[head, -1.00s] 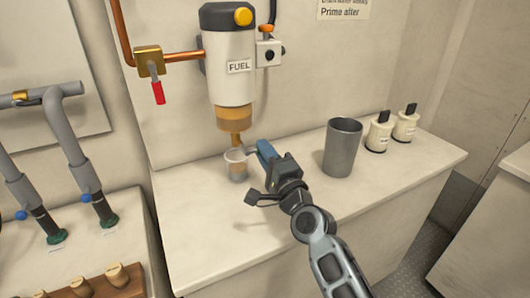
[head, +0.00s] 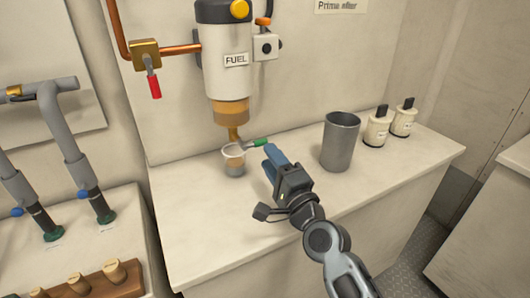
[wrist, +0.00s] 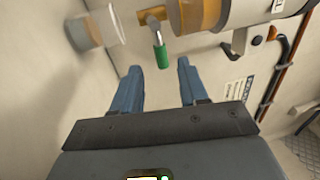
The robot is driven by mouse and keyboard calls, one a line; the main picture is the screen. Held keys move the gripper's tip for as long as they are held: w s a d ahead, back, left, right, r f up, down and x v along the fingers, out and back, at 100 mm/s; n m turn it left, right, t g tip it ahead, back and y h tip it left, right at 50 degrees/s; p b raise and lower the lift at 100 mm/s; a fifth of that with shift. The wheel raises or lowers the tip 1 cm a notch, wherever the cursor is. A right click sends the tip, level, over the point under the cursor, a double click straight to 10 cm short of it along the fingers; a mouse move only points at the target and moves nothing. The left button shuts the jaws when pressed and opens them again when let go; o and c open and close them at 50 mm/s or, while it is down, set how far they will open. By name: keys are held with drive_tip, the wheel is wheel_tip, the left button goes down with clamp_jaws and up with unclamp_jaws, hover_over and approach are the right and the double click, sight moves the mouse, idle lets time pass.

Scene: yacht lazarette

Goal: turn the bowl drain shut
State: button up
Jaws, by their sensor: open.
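The fuel filter (head: 229,70) hangs on the wall with an amber bowl (head: 230,111) at its foot. Below the bowl is a brass drain (head: 233,133); it also shows in the wrist view (wrist: 152,15). Its green handle (head: 258,142) points sideways to the right, crosswise to the drain spout. In the wrist view the green handle (wrist: 161,55) points toward my gripper, between the fingertips and just beyond them. My gripper (head: 272,156) is open and empty, a little right of and below the handle, apart from it. A clear cup (head: 235,164) with amber liquid stands under the drain.
A grey metal cup (head: 340,142) stands right of my gripper, with two cream dark-topped containers (head: 377,130) beyond it. A red-handled valve (head: 153,85) is on the copper pipe. The counter's front (head: 210,240) is clear.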

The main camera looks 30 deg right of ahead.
drive_tip(key=shift+s+f, duration=0.15)
drive_tip(key=shift+s, duration=0.6)
drive_tip(key=shift+s+f, duration=0.15)
drive_tip(key=shift+s, duration=0.6)
drive_tip(key=shift+s, duration=0.1)
